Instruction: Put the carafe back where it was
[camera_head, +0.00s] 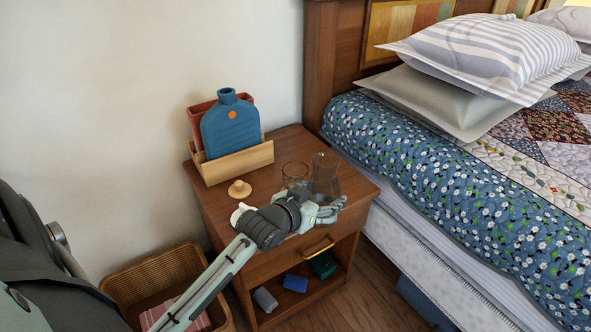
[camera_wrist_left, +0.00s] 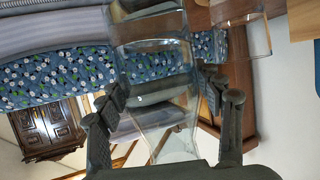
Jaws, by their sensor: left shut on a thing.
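The clear glass carafe (camera_head: 326,172) is at the right front of the nightstand top in the head view, upright, with a narrowed waist. My left gripper (camera_head: 330,211) reaches it from the left and is shut on it. In the left wrist view, the carafe (camera_wrist_left: 150,50) stands between the two black fingers of my left gripper (camera_wrist_left: 168,108). My gripper hides its lower part in the head view, so I cannot tell whether its base touches the wood. My right gripper is not in view.
A drinking glass (camera_head: 295,173) stands just left of the carafe on the nightstand (camera_head: 280,147). A round wooden knob-like piece (camera_head: 240,189) lies farther left. The bed (camera_head: 440,190) borders the right side; a wicker basket (camera_head: 150,268) is below left.

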